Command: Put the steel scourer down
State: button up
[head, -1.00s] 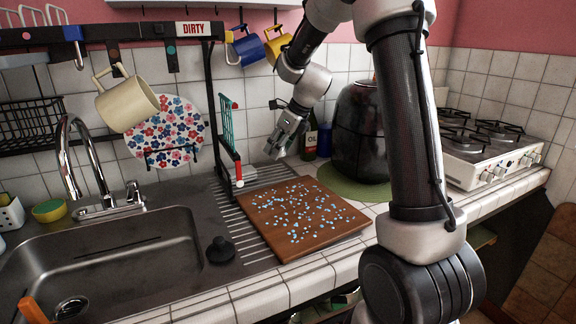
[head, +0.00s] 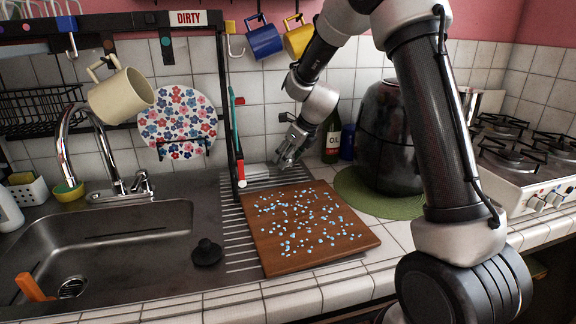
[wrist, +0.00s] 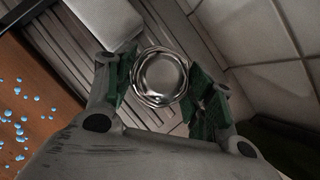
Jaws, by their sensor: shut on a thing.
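My gripper (head: 283,162) hangs low over the back of the ribbed drainboard (head: 237,232), behind the cutting board. In the wrist view my gripper (wrist: 163,88) has its two green-padded fingers closed on a round, shiny, ring-edged metal thing, the steel scourer (wrist: 160,76). The ridges of the drainboard (wrist: 205,50) show beyond it. I cannot tell whether the scourer touches the drainboard. In the head view the scourer cannot be made out.
A brown cutting board (head: 270,248) with blue bits lies just in front. A white block (wrist: 108,18) lies near the scourer. The sink (head: 100,250) is left.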

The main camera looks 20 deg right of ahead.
aim_at(288, 174)
notch_tip(288, 174, down, 3)
jog(key=shift+f, duration=0.25)
jog(key=shift+s+f, duration=0.2)
jog(key=shift+f, duration=0.15)
jog(key=o, duration=1)
jog(key=shift+f, duration=0.25)
jog(key=shift+c, duration=0.2)
jog(key=shift+w+r, duration=0.1)
jog(key=shift+r, duration=0.05)
